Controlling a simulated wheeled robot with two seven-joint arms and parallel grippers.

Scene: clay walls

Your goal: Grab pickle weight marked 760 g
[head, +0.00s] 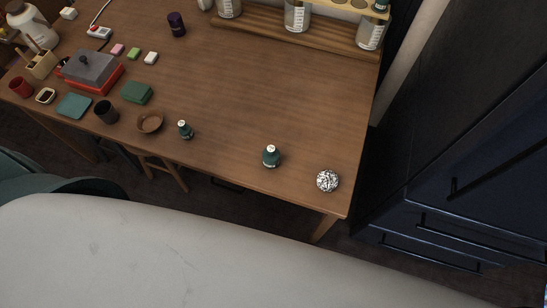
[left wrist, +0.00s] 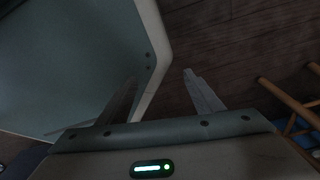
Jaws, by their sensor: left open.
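Two dark green weights with knobbed, pale-marked tops stand on the wooden table (head: 240,95) in the head view. The smaller green weight (head: 185,131) is beside a brown bowl. The larger green weight (head: 271,157) is further right, near the front edge. The marks on both are too small to read, so I cannot tell which one says 760 g. My left gripper (left wrist: 161,84) is open and empty in the left wrist view, above the floor and away from the weights. My right gripper is in neither view.
A speckled black-and-white ball (head: 327,181) sits at the table's front right corner. The brown bowl (head: 150,122) and a black cup (head: 106,111) stand to the left. A wooden rack (head: 270,30) with jars lines the back. Dark cabinets (head: 470,190) stand right. The table's middle is clear.

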